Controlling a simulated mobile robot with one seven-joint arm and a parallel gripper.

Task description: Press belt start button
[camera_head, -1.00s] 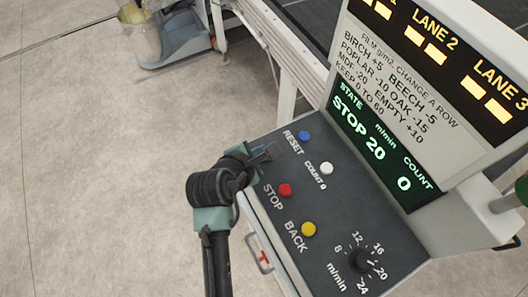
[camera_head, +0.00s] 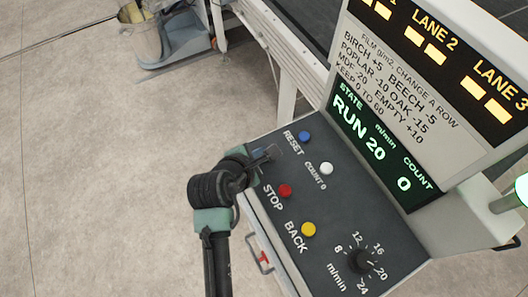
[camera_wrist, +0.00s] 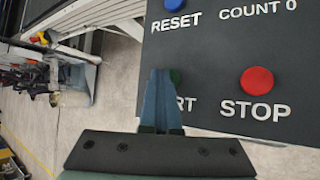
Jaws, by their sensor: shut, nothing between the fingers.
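The control panel (camera_head: 340,215) slopes up in front of me. My gripper (camera_head: 272,152) is shut and empty, with its tips at the panel's left edge between RESET and STOP. In the wrist view the shut fingers (camera_wrist: 162,95) cover most of a green button (camera_wrist: 176,76), above a label of which only "RT" shows. I cannot tell whether the tips touch it. The display (camera_head: 372,138) reads RUN, 20 m/min and count 0.
A blue RESET button (camera_head: 304,137), white COUNT 0 button (camera_head: 327,168), red STOP button (camera_head: 285,190) and yellow BACK button (camera_head: 308,229) are close by. A speed knob (camera_head: 360,261) is lower right. A lamp (camera_head: 522,190) glows green at right.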

